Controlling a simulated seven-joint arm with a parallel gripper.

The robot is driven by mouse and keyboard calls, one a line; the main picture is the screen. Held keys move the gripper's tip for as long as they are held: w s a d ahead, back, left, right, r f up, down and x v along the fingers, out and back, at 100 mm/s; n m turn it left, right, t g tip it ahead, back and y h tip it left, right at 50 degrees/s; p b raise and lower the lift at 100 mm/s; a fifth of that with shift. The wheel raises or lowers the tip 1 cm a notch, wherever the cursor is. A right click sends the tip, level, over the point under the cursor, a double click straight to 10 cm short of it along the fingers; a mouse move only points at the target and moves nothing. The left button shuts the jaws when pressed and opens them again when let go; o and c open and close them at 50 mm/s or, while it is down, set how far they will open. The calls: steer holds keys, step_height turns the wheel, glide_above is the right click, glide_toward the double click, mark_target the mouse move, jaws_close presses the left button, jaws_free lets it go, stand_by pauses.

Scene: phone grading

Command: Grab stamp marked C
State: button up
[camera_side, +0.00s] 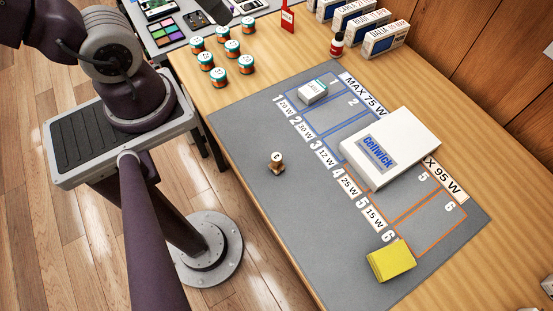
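A small stamp (276,163) with a brass-coloured body and a pale round top stands upright on the grey mat (243,125), near its left side. Its top bears a dark letter that looks like C. Bare mat surrounds it. My arm stands at the left on its pedestal. My gripper is not in the frame, so its distance from the stamp cannot be told.
A small white box (312,92) and a yellow block (391,261) lie on the mat. Several teal-banded jars (218,77), a red tag (288,18) and a red bottle (337,44) stand beyond it.

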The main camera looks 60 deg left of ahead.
steer(key=shift+o, duration=0.2)
steer(key=shift+o, duration=1)
